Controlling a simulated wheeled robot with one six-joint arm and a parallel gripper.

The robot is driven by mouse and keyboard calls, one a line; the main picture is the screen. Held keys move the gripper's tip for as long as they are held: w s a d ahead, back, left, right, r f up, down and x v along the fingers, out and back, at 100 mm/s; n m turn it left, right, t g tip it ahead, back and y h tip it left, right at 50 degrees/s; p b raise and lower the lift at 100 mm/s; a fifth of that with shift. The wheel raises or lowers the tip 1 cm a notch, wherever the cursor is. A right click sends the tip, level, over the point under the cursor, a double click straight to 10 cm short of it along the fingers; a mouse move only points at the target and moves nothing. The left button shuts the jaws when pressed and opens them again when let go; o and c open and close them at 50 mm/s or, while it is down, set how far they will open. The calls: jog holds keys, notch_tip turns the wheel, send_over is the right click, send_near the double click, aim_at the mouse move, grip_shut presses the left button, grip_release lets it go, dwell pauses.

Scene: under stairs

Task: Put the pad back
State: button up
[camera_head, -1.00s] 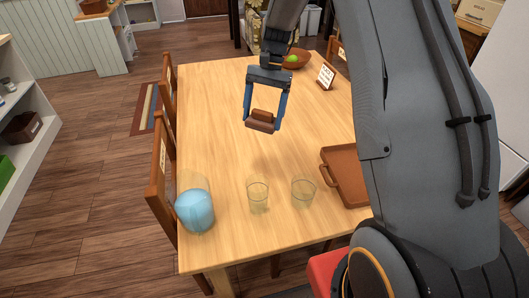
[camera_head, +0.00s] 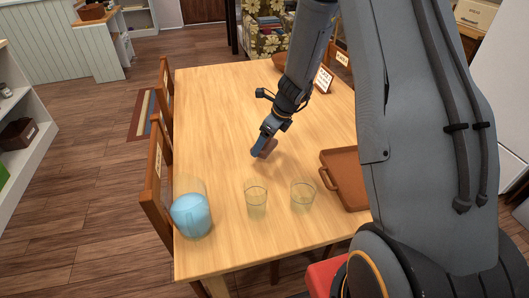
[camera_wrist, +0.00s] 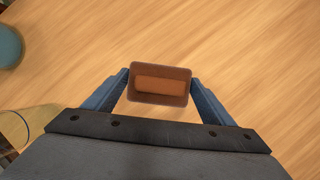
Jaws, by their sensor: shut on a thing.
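The pad (camera_wrist: 160,84) is a brown block with a lighter brown raised middle. In the wrist view it sits between the two blue fingers of my gripper (camera_wrist: 160,90), which is shut on it. In the head view the pad (camera_head: 268,147) shows partly behind my gripper (camera_head: 263,146), above the middle of the wooden table (camera_head: 215,120). I cannot tell how high above the table it is held. A brown tray (camera_head: 352,165) with handles lies on the table to the right of my gripper.
A pitcher of blue liquid (camera_head: 190,212) stands at the table's front left corner. Two clear glasses, a left glass (camera_head: 256,200) and a right glass (camera_head: 303,194), stand near the front. A small sign (camera_head: 323,79) stands at the back right. The table's left half is mostly clear.

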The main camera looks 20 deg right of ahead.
aim_at(264, 150)
jog(key=shift+f, duration=2.2)
jog(key=shift+f, duration=0.1)
jog(key=o, duration=1)
jog(key=v, duration=1.1)
jog(key=s+a+r+n+h, duration=0.1)
jog(key=s+r+n, duration=0.1)
jog(key=s+n, duration=0.5)
jog(key=s+a+r+n+g+h, duration=0.1)
jog(key=s+r+n, duration=0.2)
jog(key=s+n, duration=0.5)
jog(key=s+a+r+n+g+h, duration=0.1)
jog(key=s+r+n, duration=0.1)
jog(key=s+n, duration=0.6)
jog(key=shift+r+n, duration=0.15)
jog(key=shift+n, duration=0.9)
jog(key=shift+r+n, duration=0.15)
jog(key=shift+n, duration=0.9)
